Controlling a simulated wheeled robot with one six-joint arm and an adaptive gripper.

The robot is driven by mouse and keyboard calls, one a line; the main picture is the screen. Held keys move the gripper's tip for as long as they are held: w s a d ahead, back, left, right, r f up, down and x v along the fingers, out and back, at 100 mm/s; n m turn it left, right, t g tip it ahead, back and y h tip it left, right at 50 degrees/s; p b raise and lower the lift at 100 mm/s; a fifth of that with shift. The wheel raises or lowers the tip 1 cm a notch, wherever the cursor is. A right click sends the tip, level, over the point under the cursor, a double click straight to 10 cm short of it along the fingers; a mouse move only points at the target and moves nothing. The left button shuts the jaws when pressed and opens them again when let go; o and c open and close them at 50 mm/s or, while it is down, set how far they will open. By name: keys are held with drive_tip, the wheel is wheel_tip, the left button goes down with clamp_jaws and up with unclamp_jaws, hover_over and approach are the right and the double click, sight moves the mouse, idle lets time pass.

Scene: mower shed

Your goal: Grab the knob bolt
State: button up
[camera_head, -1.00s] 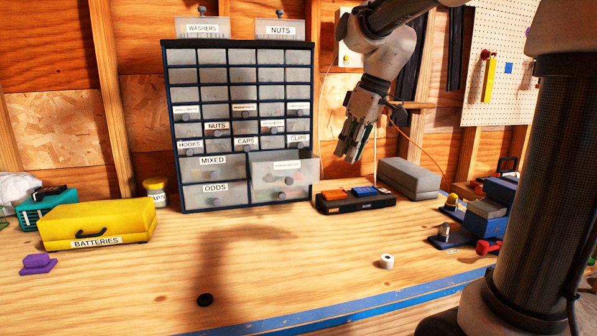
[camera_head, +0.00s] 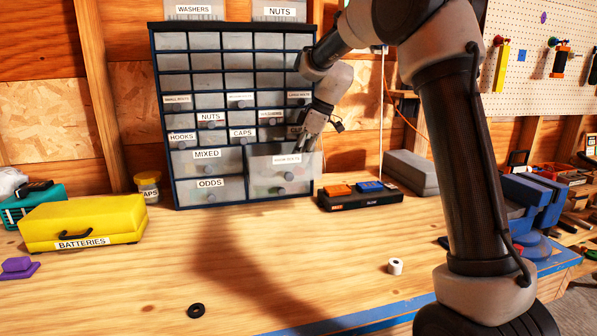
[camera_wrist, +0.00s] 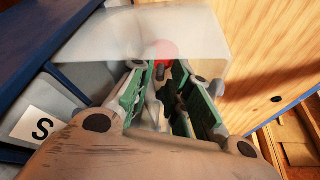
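The knob bolt is probably the round red thing (camera_wrist: 165,50) seen in the wrist view, just beyond my fingertips, partly behind the pale translucent drawer wall. The pulled-out drawer (camera_head: 268,180) sits low at the right of the cabinet, with a label too blurred to read surely. My gripper (camera_head: 304,153) points down at this drawer's right end. In the wrist view my gripper (camera_wrist: 165,78) has its two green-lined fingers apart, with nothing seen held between them. The bolt's lower part is hidden, and I do not see the bolt in the head view.
The drawer cabinet (camera_head: 154,100) stands against the wooden wall. A black tray (camera_head: 360,202) with orange and blue items and a grey box (camera_head: 411,172) stand to its right. A yellow batteries case (camera_head: 82,222) is at left. The middle bench is mostly clear.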

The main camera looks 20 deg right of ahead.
drive_tip(key=shift+a+f, duration=0.1)
drive_tip(key=shift+f, duration=0.15)
clamp_jaws()
drive_tip(key=shift+r, duration=0.15)
